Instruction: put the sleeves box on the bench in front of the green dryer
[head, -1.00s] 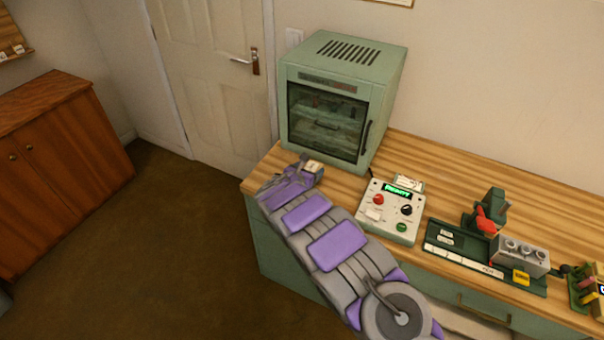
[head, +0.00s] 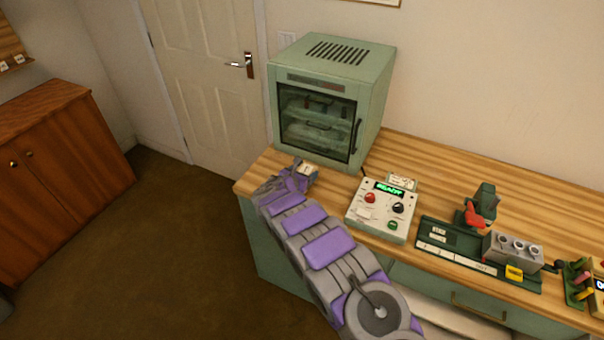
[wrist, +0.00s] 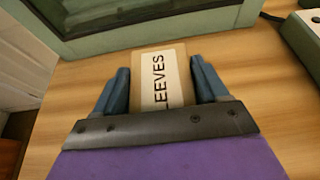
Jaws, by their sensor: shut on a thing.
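The sleeves box (wrist: 160,75) is a small cardboard-brown box with a white label whose visible letters read "LEEVES" in the wrist view. My gripper (wrist: 161,85) is shut on it, one blue-grey finger on each side. In the head view, the box (head: 308,169) is at the tip of my gripper (head: 300,175), over the left end of the bench (head: 420,153). The green dryer (head: 330,72) stands just behind it, with its glass door closed. I cannot tell whether the box touches the wood.
A control box (head: 383,208) with a lit green display stands right of my gripper. Further right is a dark green tray (head: 440,254) with a grey block (head: 513,251). A wooden cabinet (head: 60,180) stands at the far left. The bench's left edge is close to my gripper.

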